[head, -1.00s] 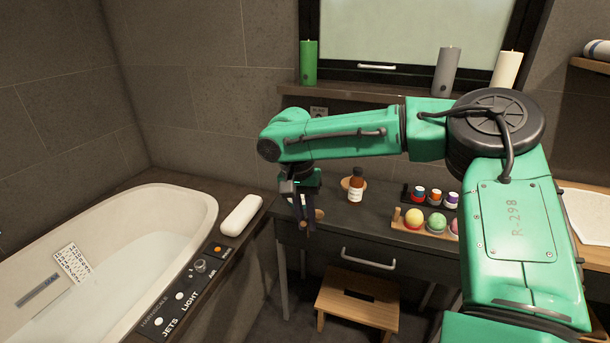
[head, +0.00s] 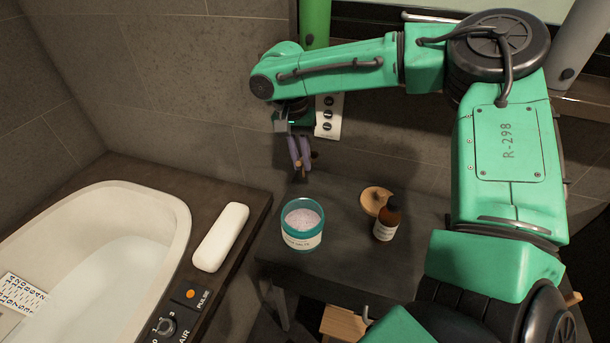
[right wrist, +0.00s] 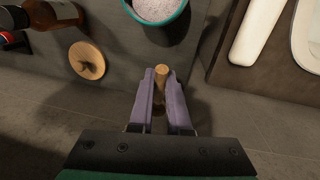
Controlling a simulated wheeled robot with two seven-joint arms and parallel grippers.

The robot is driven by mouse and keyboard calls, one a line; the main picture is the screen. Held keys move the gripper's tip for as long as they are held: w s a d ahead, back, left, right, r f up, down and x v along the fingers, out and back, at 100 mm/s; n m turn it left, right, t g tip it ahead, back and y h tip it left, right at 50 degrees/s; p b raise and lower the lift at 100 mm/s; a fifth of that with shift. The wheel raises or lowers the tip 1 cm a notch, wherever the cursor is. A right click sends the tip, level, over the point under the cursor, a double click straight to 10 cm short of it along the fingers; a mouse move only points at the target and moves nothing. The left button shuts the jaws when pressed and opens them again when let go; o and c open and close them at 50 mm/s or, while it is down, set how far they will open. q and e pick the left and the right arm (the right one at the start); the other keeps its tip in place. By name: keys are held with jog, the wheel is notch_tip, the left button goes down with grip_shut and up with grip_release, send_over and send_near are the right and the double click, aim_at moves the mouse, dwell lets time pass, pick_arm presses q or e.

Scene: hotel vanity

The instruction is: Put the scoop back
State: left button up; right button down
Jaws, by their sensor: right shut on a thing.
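My right gripper (head: 302,168) is shut on a small wooden scoop (right wrist: 161,76) and holds it above the back of the dark vanity top. The scoop's rounded handle end shows between the purple fingers in the right wrist view; its lower part is mostly hidden. An open teal jar (head: 302,236) with pale grainy salts and a white label stands upright on the vanity in front of the gripper, apart from it. The jar's rim also shows at the top of the right wrist view (right wrist: 183,12). My left gripper is out of view.
A round wooden lid (head: 374,200) lies behind a brown bottle (head: 387,222) to the right of the jar. A white bath pillow (head: 221,237) lies on the tub edge at left. A wall socket panel (head: 329,117) is behind the gripper.

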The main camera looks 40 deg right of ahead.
jog(key=f, duration=0.8)
jog(key=shift+s+a, duration=0.2)
jog(key=shift+s, duration=0.2)
jog(key=shift+f, duration=0.35)
jog(key=shift+r, duration=0.1)
jog(key=c, duration=1.3)
grip_release()
jog(key=o, duration=0.4)
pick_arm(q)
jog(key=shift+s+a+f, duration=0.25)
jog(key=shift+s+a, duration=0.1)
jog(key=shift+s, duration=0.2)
